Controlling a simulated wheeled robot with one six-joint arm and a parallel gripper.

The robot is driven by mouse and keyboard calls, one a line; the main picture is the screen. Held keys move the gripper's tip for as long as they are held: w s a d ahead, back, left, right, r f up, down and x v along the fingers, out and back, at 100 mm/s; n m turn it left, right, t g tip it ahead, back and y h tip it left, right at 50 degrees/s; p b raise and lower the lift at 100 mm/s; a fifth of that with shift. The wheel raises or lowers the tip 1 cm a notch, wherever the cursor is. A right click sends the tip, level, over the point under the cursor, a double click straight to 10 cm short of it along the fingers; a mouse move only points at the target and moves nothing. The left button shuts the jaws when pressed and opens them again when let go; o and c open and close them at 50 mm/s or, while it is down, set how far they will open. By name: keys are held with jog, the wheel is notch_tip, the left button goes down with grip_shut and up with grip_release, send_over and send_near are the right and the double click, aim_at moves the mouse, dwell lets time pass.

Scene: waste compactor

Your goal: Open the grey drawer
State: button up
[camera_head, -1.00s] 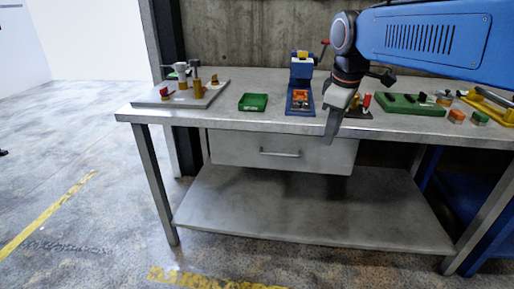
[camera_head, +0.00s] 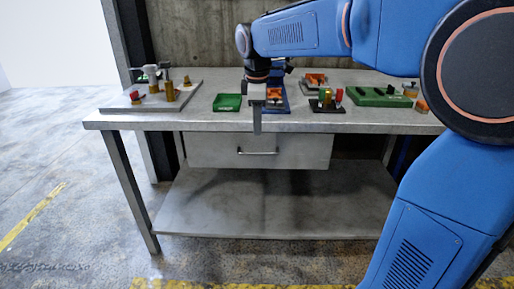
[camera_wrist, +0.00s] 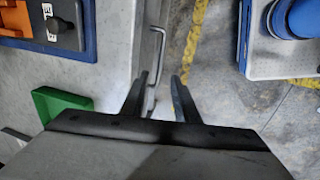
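The grey drawer (camera_head: 208,150) hangs under the metal workbench, with its front close under the tabletop edge; it looks shut. Its bar handle (camera_head: 258,153) is in the middle of the front. My gripper (camera_head: 257,131) points down at the bench's front edge, its tips seen above the handle. In the wrist view, my gripper (camera_wrist: 163,82) has two dark fingers apart with a gap between them. I cannot tell the height between fingertips and handle.
The workbench top (camera_head: 210,122) carries a green tray (camera_head: 228,103), a grey fixture plate (camera_head: 150,101), a blue stand (camera_head: 278,105) and a green board (camera_head: 378,96). A lower shelf (camera_head: 270,210) lies below the drawer. The floor in front is clear.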

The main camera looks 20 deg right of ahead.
aim_at(258, 154)
jog(key=f, duration=0.3)
jog(key=w+f, duration=0.1)
jog(key=f, duration=0.3)
jog(key=w+f, duration=0.1)
jog(key=f, duration=0.2)
jog(key=shift+d+f, duration=0.25)
jog(key=shift+d, duration=0.15)
jog(key=shift+c, duration=0.7)
grip_shut()
